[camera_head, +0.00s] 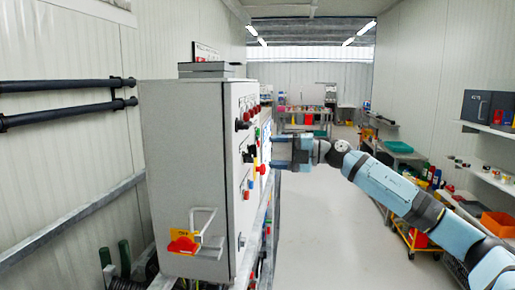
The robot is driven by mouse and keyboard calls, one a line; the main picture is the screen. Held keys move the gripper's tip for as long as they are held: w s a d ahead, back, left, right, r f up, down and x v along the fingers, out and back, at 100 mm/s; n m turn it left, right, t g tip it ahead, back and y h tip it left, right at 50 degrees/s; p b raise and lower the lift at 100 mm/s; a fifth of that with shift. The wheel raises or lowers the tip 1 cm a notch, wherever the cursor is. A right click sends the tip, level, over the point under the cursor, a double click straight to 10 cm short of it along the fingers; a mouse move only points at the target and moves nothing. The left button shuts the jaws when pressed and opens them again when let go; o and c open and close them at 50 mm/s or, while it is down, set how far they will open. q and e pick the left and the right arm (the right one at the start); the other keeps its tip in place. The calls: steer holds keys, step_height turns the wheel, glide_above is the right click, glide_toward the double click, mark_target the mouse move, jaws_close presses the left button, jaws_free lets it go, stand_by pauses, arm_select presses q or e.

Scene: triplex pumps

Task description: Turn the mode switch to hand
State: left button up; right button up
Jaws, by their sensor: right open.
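The grey control cabinet (185,150) stands left of centre, and its front panel is seen at a steep angle. The panel carries several small switches, buttons and lamps. Dark selector knobs (242,125) show on it, but I cannot tell which one is the mode switch or where it points. My right gripper (273,151) is open, with its two fingers pointing left at the panel, one above the other. It appears close to the panel near a red button (262,169). I cannot tell whether it touches anything. My left gripper is not in view.
A red-and-yellow rotary handle (183,244) and a bent light bracket are on the cabinet's lower side. Metal rails run beside the cabinet. Shelves (490,130) and carts with bins line the right wall. The floor (325,220) in the middle is clear.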

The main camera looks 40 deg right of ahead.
mark_target(254, 151)
steer(key=p+x, duration=0.1)
steer(key=x, duration=0.4)
steer(key=shift+w+p, duration=0.15)
steer(key=shift+p, duration=0.2)
steer(key=c, duration=0.9)
